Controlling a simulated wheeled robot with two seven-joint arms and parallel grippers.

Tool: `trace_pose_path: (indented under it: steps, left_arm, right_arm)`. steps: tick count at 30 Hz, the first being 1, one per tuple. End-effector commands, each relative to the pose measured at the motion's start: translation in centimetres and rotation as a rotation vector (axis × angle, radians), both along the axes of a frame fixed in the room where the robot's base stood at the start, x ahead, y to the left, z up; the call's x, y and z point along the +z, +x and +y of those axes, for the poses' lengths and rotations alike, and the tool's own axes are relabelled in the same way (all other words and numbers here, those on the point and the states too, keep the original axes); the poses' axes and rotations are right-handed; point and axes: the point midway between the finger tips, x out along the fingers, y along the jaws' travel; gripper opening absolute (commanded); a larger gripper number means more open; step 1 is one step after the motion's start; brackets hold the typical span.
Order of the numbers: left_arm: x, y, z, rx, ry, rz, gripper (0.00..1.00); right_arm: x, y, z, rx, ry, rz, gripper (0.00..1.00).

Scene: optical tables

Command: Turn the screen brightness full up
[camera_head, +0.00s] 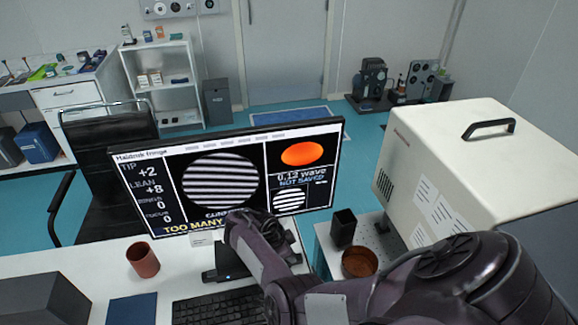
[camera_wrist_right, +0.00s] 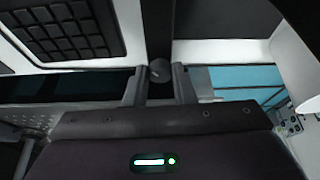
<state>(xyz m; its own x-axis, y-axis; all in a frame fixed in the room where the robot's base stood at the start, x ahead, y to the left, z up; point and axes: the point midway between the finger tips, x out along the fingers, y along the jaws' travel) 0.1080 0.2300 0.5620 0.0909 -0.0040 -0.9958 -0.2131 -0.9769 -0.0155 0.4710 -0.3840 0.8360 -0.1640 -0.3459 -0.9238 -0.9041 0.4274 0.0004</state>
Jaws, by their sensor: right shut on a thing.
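The monitor (camera_head: 228,180) stands on the white desk, its screen lit with striped discs, an orange oval and text including "0.12 wave" and "NOT SAVED". My right arm reaches to its lower edge and covers part of the bottom text. In the right wrist view, a small round dark knob (camera_wrist_right: 160,70) with a light mark sits between the fingertips of my right gripper (camera_wrist_right: 160,88), which is shut on it. The knob is hidden behind my arm in the head view. My left gripper is not in view.
A keyboard (camera_head: 218,308), a red-brown cup (camera_head: 143,260) and a blue book (camera_head: 131,309) are on the desk. A large cream box (camera_head: 470,165) stands right, near a black square cup (camera_head: 343,229) and a brown bowl (camera_head: 360,263). A black chair (camera_head: 100,150) is behind the desk.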

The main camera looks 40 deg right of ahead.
Motion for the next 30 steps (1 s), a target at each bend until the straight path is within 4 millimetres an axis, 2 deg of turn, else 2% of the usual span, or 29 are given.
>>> trace_pose_path:
  steps: [13,14,18,30]
  left_arm:
    - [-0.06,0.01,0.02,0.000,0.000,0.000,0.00]
    - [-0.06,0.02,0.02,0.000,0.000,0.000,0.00]
    - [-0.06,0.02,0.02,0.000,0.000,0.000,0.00]
    - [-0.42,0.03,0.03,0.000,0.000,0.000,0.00]
  right_arm:
    - [0.06,0.04,-0.05,-0.009,-0.002,-0.001,0.00]
    - [0.06,0.04,-0.05,-0.009,-0.002,-0.001,0.26]
    - [0.04,0.03,-0.04,-0.008,-0.001,-0.001,0.44]
    - [0.55,0.26,0.26,-0.009,-0.001,-0.004,0.45]
